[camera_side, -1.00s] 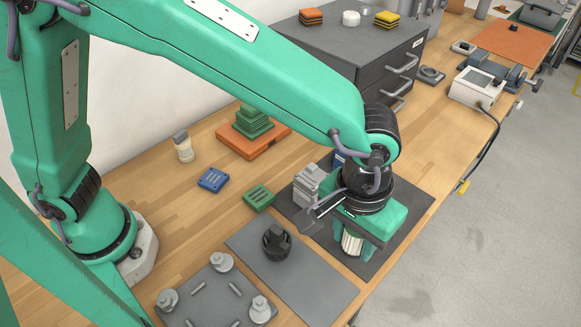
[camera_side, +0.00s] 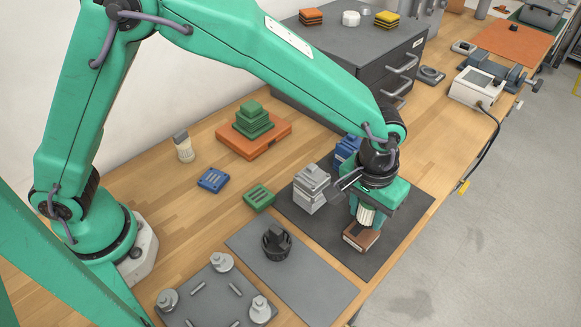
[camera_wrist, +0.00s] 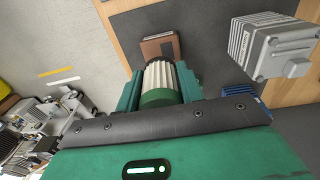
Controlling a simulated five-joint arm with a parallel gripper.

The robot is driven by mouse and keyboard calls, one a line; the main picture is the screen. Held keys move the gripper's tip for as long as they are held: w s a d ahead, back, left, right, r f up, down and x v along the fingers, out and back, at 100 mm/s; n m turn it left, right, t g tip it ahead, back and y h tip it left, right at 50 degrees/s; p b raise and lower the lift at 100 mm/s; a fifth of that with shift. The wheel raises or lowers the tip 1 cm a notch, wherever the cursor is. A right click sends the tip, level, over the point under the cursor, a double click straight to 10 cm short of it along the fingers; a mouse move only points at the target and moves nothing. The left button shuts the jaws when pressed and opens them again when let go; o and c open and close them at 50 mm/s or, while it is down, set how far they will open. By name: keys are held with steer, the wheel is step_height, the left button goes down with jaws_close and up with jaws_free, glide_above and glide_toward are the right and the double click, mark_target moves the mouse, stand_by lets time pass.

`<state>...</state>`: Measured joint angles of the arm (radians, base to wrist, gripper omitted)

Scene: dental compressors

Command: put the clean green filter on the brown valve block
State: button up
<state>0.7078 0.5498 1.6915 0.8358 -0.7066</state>
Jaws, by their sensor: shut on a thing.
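My gripper (camera_side: 366,212) is shut on the filter (camera_side: 366,214), which has white pleats. The wrist view shows the pleats (camera_wrist: 160,74) between the green fingers, with a green end toward my gripper. The brown valve block (camera_side: 361,236) rests on the dark mat (camera_side: 402,226), just below the filter in the side view. Part of its top is hidden by the filter. In the wrist view the block (camera_wrist: 160,44) shows beyond the filter's far end. I cannot tell whether filter and block touch.
A grey block (camera_side: 311,190) and a blue block (camera_side: 346,151) stand on the mat behind my gripper. A black round part (camera_side: 276,243) stands on the grey mat (camera_side: 311,284). A green stepped stack sits on an orange base (camera_side: 270,142). A dark drawer cabinet (camera_side: 350,62) stands behind.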

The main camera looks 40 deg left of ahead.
mark_target(364, 223)
steer(key=shift+f, duration=2)
steer(key=o, duration=1)
steer(key=shift+r, duration=0.1)
steer(key=r, duration=0.8)
steer(key=s+r, duration=0.1)
steer(key=r, duration=0.2)
steer(key=shift+r, duration=0.4)
